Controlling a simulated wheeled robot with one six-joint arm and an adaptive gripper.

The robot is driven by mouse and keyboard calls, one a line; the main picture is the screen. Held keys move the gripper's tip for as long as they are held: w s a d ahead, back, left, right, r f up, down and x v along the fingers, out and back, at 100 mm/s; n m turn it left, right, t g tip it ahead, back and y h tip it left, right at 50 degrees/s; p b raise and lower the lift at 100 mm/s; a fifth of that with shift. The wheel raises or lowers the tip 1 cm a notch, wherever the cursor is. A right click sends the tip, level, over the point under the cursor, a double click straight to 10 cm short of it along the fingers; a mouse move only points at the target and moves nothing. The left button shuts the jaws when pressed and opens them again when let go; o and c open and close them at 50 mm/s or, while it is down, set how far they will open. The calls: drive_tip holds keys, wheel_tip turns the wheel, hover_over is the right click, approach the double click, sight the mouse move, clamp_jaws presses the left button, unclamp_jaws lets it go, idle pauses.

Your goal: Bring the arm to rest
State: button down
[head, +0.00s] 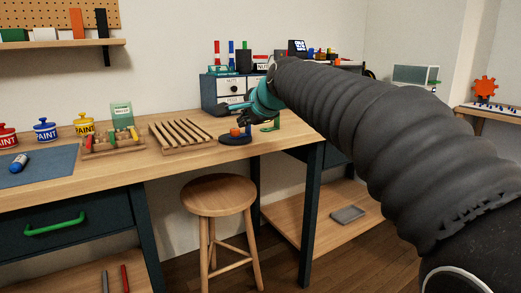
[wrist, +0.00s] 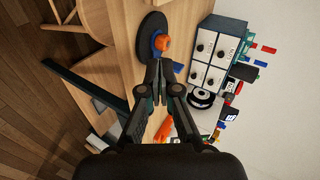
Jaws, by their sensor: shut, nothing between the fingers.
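My arm (head: 350,115) reaches from the lower right of the head view to above the right end of the workbench (head: 160,162). My gripper (head: 243,113) is small and dark there, beside the drawer cabinet. In the wrist view my gripper (wrist: 158,68) has its fingers together with nothing between them. Its tips point toward a round black base (wrist: 148,27) carrying a blue and orange piece (wrist: 162,42). That base (head: 235,140) also shows below my gripper in the head view. Whether the tips touch the piece cannot be told.
A drawer cabinet (head: 231,84) stands close behind my gripper. A slatted wooden rack (head: 180,133), tool rack (head: 112,143) and paint tins (head: 46,130) stand on the bench. A wooden stool (head: 219,194) stands in front. A side shelf (head: 488,112) is at right.

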drive_tip(key=s+d+f+n+g+h, duration=0.1)
drive_tip(key=s+d+f+n+g, duration=0.1)
drive_tip(key=s+f+n, duration=0.35)
drive_tip(key=s+d+f+n+g+h, duration=0.1)
drive_tip(key=s+d+f+n, duration=0.15)
drive_tip(key=f, duration=0.55)
drive_tip(key=s+d+f+n+h, duration=0.1)
drive_tip(key=s+d+f, duration=0.3)
drive_tip(key=s, duration=0.5)
drive_tip(key=s+d+f+n+g+h, duration=0.1)
drive_tip(key=s+d+f, duration=0.3)
drive_tip(key=s, duration=0.5)
drive_tip(key=s+d+f+n+h, duration=0.1)
drive_tip(key=s+d+f, duration=0.3)
drive_tip(key=s+d, duration=0.3)
drive_tip(key=s, duration=0.3)
drive_tip(key=shift+f+g+h, duration=0.3)
drive_tip(key=shift+f+g, duration=0.1)
